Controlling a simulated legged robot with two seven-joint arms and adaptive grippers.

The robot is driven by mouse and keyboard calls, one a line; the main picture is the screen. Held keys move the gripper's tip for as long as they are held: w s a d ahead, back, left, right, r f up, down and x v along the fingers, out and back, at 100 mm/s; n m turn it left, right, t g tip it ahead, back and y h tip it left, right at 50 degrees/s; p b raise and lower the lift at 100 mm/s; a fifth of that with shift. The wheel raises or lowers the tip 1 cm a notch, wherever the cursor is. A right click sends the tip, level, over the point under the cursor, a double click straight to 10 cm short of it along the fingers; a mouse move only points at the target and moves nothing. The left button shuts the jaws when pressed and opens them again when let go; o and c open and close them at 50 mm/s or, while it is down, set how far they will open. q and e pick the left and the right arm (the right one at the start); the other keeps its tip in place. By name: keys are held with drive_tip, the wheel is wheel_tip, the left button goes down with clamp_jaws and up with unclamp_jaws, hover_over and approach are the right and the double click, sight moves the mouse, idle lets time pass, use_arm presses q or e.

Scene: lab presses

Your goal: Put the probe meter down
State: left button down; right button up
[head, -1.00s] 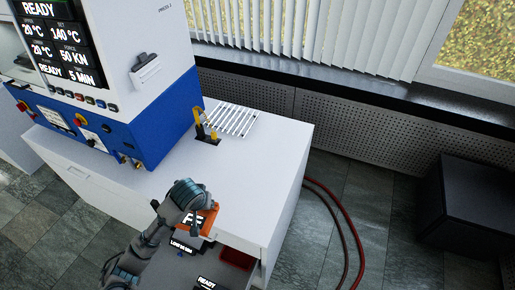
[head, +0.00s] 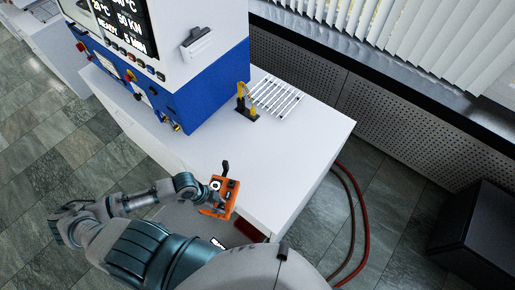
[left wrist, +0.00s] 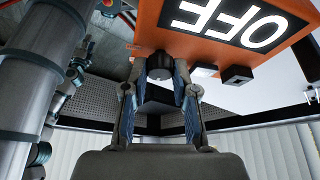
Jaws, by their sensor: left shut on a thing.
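The probe meter (head: 229,195) is an orange box over the near front edge of the white cabinet top in the head view. In the left wrist view the meter (left wrist: 216,52) fills the upper right, its display reading OFF. My left gripper (left wrist: 160,72) is shut on a dark round part at its underside. In the head view the left gripper (head: 211,203) is partly hidden by the meter and my wrist. I cannot tell whether the meter touches the cabinet top (head: 280,150). My right gripper is not in view.
A blue and white press (head: 200,65) stands at the back left of the cabinet top. A yellow probe on a black stand (head: 245,105) and a white slatted rack (head: 278,97) are near the back. Red hoses (head: 366,220) run down the right side. The cabinet top's middle is clear.

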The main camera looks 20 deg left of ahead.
sight(234, 190)
use_arm(q)
drive_tip(key=w, duration=0.8)
drive_tip(key=shift+w+d+f, duration=0.1)
drive_tip(key=shift+d+f, duration=0.2)
drive_tip(key=shift+d, duration=0.05)
drive_tip(key=w+f, duration=0.1)
drive_tip(key=w, duration=0.1)
drive_tip(key=w+f+p, duration=0.1)
drive_tip(key=w+f, duration=0.2)
drive_tip(key=w, duration=0.2)
drive_tip(key=shift+d+f+p, duration=0.15)
drive_tip(key=shift+f+p, duration=0.1)
drive_tip(key=shift+p, duration=0.1)
drive_tip(key=c, duration=1)
unclamp_jaws()
drive_tip(key=shift+a, duration=0.2)
drive_tip(key=shift+o, duration=0.5)
drive_tip(key=shift+a+f, duration=0.1)
drive_tip(key=shift+a, duration=0.2)
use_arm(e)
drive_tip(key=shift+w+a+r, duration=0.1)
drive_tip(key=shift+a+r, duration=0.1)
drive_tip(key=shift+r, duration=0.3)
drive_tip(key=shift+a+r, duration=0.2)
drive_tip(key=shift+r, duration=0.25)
